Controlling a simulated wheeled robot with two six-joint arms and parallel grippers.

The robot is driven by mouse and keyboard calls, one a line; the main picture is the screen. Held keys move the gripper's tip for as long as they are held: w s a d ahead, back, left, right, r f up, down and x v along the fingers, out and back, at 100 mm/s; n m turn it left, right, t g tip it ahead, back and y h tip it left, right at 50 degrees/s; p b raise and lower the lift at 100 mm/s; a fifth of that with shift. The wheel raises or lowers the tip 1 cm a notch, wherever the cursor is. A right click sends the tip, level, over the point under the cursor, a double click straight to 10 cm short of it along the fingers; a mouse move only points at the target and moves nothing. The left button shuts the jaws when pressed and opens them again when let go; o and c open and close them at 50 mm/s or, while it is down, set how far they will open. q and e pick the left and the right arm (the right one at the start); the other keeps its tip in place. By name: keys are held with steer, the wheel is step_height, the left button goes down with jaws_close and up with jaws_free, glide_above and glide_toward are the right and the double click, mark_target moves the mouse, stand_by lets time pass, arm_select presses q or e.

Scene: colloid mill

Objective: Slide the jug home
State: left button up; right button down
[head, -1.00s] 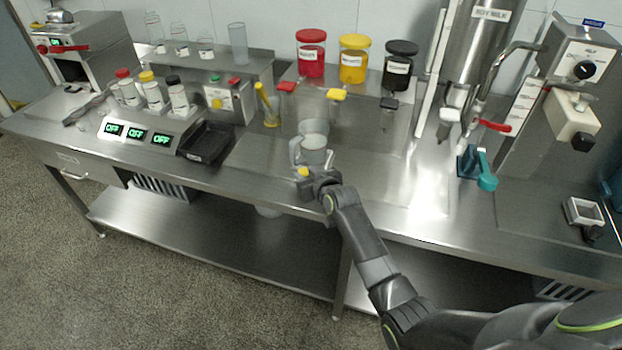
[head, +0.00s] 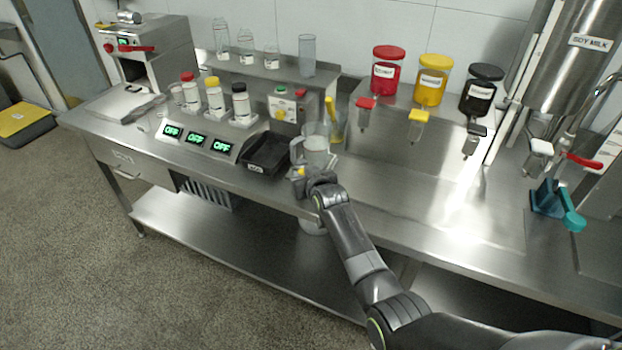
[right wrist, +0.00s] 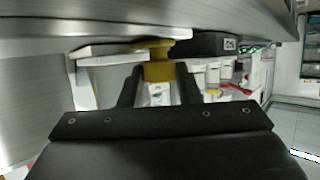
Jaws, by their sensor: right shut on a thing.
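The jug (head: 317,152) is a clear, pale vessel with a handle on its left side. It is upright over the steel counter, close to the right of the black tray (head: 266,153). I cannot tell whether its base touches the counter. The fingers' contact is partly hidden. My left gripper is not in view.
Red, yellow and black-lidded dispensers (head: 432,80) stand at the back. Three OFF displays (head: 196,139) are left of the tray. The counter (head: 420,195) right of the jug is clear.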

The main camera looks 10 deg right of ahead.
steer(key=shift+w+a+r, duration=0.1)
steer(key=shift+r, duration=0.15)
steer(key=c, duration=1.4)
jaws_free()
steer(key=o, duration=0.3)
steer(key=shift+w+a+f, duration=0.15)
steer(key=shift+a+f, duration=0.05)
steer(key=shift+f, duration=0.05)
steer(key=shift+o, duration=0.2)
steer(key=shift+d+r, duration=0.1)
